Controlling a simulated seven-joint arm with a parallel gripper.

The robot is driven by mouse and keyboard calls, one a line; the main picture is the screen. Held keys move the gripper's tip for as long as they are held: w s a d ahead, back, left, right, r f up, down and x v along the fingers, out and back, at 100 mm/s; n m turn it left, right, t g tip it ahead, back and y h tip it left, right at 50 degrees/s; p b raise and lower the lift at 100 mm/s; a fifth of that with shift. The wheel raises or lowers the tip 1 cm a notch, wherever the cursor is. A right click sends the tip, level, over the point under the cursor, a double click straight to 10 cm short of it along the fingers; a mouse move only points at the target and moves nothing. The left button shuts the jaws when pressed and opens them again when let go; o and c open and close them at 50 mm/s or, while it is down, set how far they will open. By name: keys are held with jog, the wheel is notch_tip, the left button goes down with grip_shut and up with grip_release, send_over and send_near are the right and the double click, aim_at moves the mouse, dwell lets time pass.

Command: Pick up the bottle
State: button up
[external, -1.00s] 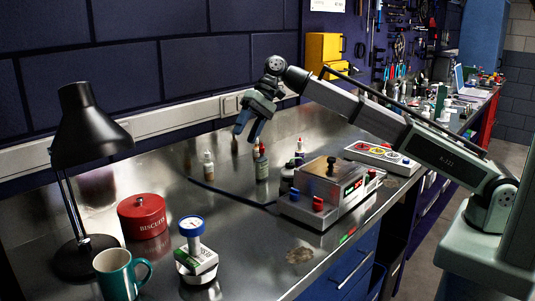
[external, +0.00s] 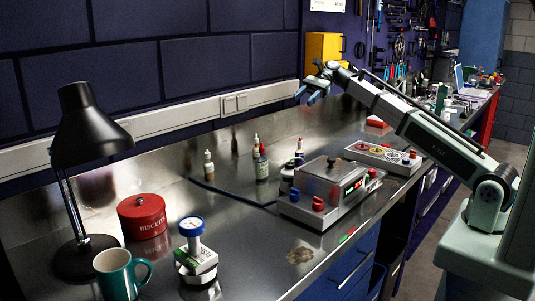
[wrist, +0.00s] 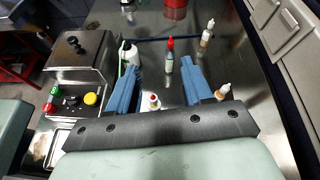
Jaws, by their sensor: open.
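Several small bottles stand upright on the metal bench. I cannot tell which one the task means. My gripper (external: 305,98) is open and empty, above and behind the bottles, touching none; its fingers also show in the wrist view (wrist: 160,66).
The grey machine (external: 325,195) with coloured knobs stands right of the bottles. A control panel (external: 383,156) lies behind it. The front middle is fairly clear.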

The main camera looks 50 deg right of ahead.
jog(key=s+d+m+y, duration=0.1)
jog(key=d+m, duration=0.2)
jog(key=d, duration=0.4)
send_near(299, 142)
jog(key=shift+n, duration=0.3)
jog(key=shift+x, duration=5.05)
jog(key=shift+w+a+f, duration=0.1)
jog(key=shift+a+f, duration=0.15)
jog(key=shift+a, duration=0.1)
grip_shut()
